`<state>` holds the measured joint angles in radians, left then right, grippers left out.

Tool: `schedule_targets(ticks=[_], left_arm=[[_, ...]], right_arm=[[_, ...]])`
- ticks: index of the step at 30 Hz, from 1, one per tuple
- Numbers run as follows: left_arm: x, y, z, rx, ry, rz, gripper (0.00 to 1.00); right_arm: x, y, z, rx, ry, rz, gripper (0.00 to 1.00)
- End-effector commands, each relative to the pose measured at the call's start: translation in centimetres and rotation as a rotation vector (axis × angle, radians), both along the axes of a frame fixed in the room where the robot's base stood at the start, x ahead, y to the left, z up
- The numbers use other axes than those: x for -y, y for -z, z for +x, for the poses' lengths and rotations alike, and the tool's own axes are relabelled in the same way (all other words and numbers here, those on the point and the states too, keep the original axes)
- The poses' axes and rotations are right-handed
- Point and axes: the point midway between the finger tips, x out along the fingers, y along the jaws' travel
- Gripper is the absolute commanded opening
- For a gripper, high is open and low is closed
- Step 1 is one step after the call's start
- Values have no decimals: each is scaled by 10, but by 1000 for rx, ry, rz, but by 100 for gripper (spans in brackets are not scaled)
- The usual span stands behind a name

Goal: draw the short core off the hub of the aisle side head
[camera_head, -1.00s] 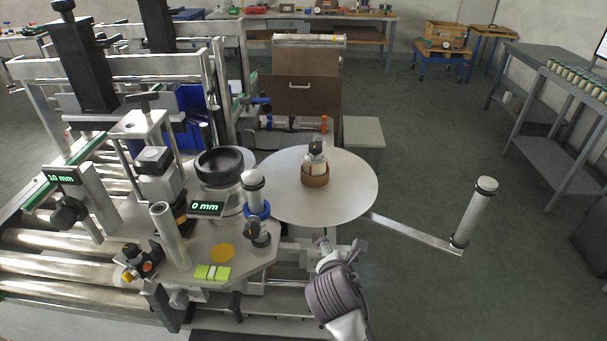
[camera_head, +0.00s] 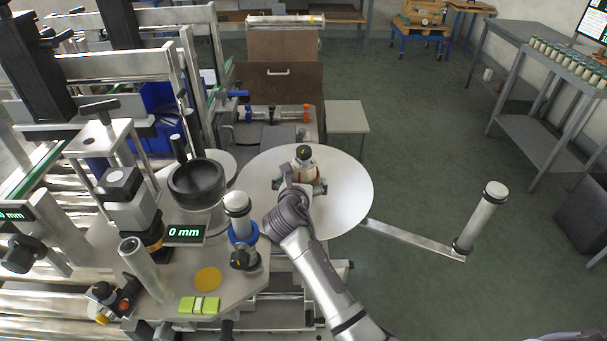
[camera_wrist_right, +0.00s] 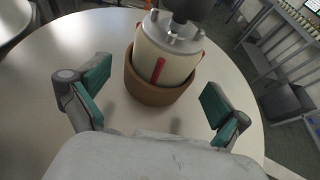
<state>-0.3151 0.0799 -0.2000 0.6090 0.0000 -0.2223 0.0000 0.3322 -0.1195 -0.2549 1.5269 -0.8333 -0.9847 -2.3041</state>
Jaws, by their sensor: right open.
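The hub (camera_wrist_right: 168,50) stands upright on a round pale disc (camera_head: 345,195). It is cream with red strips and a grey metal top; its dark knob (camera_head: 304,152) shows in the head view. The short core (camera_wrist_right: 150,90) is a brown ring around the lower part of the hub, close to the disc. My right gripper (camera_head: 299,185) is open and low over the disc, on the near side of the hub. Its green-padded fingers are spread left and right of the core, apart from it in the wrist view. In the head view my gripper partly hides the core. My left gripper is out of view.
A post with a blue collar (camera_head: 240,232) and a black bowl-shaped part (camera_head: 197,183) stand left of the disc. A bare arm with a roller post (camera_head: 480,218) reaches out to the right. A brown panel (camera_head: 280,88) stands behind. The floor at right is open.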

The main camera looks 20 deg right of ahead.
Motion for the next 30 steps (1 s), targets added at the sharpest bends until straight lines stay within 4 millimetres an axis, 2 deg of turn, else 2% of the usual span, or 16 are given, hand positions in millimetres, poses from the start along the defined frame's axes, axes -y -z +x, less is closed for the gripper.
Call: schedule_targets(ticks=[3,6,12,21,27,30], left_arm=[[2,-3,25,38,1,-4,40],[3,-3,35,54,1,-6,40],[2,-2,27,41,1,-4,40],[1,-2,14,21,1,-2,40],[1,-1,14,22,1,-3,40],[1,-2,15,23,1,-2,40]], right_arm=[[9,8,18,-1,2,0,100],[13,13,29,-1,1,-2,100],[19,19,40,0,1,0,100],[20,19,42,0,0,1,100],[20,20,41,0,0,1,67],[20,20,41,0,1,0,54]])
